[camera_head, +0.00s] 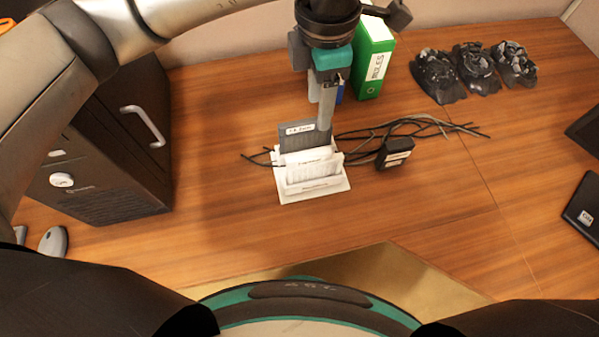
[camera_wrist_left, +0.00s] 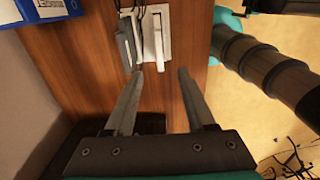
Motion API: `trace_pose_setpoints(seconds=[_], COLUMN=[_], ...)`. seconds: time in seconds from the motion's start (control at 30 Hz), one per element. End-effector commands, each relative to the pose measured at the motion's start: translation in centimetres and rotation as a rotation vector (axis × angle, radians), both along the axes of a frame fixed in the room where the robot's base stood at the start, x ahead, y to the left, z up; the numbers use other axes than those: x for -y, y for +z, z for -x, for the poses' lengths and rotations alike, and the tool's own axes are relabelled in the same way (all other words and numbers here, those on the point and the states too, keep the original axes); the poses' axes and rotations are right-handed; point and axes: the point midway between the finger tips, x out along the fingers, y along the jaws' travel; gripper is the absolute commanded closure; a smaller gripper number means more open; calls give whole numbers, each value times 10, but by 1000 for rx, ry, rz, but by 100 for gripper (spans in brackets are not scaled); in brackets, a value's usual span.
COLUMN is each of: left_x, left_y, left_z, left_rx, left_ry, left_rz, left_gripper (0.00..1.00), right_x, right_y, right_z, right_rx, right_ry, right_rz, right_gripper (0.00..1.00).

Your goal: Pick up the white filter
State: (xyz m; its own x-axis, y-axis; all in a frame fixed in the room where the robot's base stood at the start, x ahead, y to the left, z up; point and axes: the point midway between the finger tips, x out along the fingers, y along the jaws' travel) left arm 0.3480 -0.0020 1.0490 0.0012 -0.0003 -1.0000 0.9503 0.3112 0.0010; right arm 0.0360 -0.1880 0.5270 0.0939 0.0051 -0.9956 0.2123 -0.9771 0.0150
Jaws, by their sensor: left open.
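A white holder (camera_head: 337,185) stands on the desk with upright panels in it. A grey panel (camera_head: 296,134) with a label is at its back, and the white filter (camera_head: 305,157) stands in front of it. My left gripper (camera_head: 324,120) points down at the holder from behind, overlapping the grey panel's right edge in the head view. In the left wrist view the left gripper (camera_wrist_left: 157,73) is open and empty. The white filter (camera_wrist_left: 153,43) shows beyond and between its fingertips, with the grey panel (camera_wrist_left: 125,46) to its left. My right gripper is not in view.
Black cables (camera_head: 425,125) and a black adapter (camera_head: 394,153) lie right of the holder. A green binder (camera_head: 372,62) stands behind. A dark computer case (camera_head: 110,150) is at left, and crumpled dark objects (camera_head: 436,75) are at the back right. The desk's front is clear.

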Motion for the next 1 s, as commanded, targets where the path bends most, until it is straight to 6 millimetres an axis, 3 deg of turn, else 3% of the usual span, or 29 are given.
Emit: trace_pose_setpoints(seconds=[0.43,0.77,1.0], left_x=[1,0,0], left_y=[-82,-104,-139], left_z=[1,0,-1], left_rx=[-5,-2,-4], left_ry=[-2,-2,-1], left_rz=[-2,-2,-2], left_gripper=[45,45,45], right_x=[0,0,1], right_y=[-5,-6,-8], right_z=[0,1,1], right_rx=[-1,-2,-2], right_ry=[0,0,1], right_rz=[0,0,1], right_gripper=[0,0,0])
